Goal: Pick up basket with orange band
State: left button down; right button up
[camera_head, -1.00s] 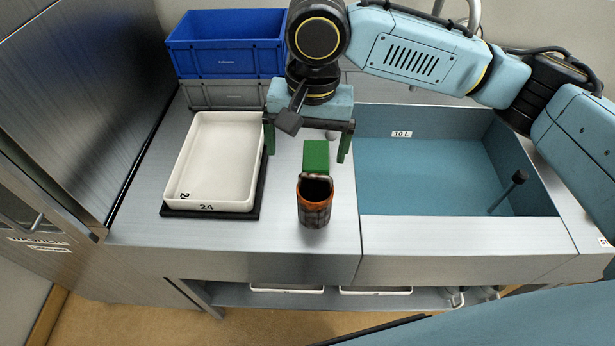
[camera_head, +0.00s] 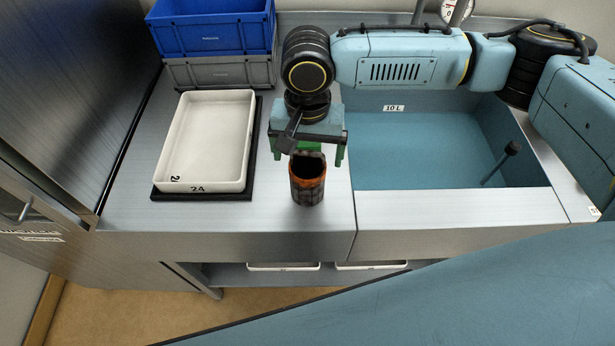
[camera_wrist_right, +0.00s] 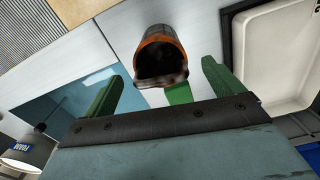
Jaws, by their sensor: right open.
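The basket with the orange band (camera_head: 307,184) is a dark mesh cylinder with an orange rim. It stands upright on the metal counter (camera_head: 235,217), between the white tray and the blue sink. My left gripper is not in view.
The white tray (camera_head: 243,187) sits on a black base at left. A blue crate (camera_head: 212,30) is stacked on a grey crate (camera_head: 222,74) behind it. The blue sink (camera_head: 420,140), with a dark upright rod (camera_head: 500,163), lies at right. The counter in front of the basket is clear.

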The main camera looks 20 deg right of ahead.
notch_tip(320, 180, down, 2)
jog(key=shift+f, duration=0.15)
jog(key=c, duration=1.1)
